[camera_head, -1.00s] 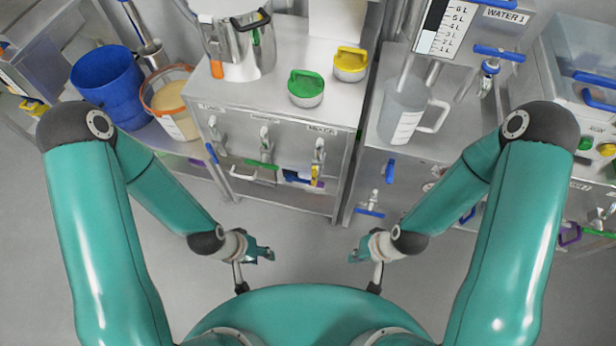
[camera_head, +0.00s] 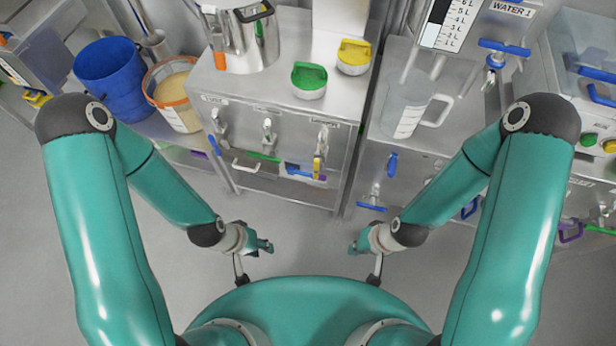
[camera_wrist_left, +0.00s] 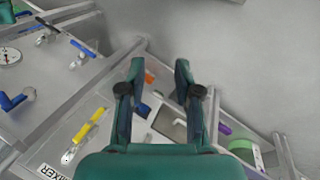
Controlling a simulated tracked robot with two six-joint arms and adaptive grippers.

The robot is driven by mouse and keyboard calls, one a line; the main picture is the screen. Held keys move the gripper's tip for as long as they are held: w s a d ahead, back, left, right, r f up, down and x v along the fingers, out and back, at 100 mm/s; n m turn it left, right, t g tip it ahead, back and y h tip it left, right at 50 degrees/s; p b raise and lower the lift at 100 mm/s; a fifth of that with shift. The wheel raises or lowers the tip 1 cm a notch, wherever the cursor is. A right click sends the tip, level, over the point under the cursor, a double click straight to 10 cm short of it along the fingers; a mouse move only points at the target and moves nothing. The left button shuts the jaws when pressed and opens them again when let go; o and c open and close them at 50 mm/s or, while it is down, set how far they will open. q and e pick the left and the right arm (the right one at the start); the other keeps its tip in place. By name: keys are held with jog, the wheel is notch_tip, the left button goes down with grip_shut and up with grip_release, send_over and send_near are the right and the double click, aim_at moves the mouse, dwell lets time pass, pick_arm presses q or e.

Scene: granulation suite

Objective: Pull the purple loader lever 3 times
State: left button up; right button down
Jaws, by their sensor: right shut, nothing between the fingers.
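My right gripper (camera_head: 356,248) is shut and empty, to the right of the left one and away from the levers.
Green (camera_head: 264,157) and yellow (camera_head: 317,168) levers share the cabinet front. A blue bucket (camera_head: 111,80) and an orange-rimmed tub (camera_head: 176,118) stand left. A jug (camera_head: 404,105) stands right. Another purple handle (camera_head: 571,232) is at far right. Grey floor before the cabinet is clear.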

pick_arm(q)
grip_shut()
dwell(1.1)
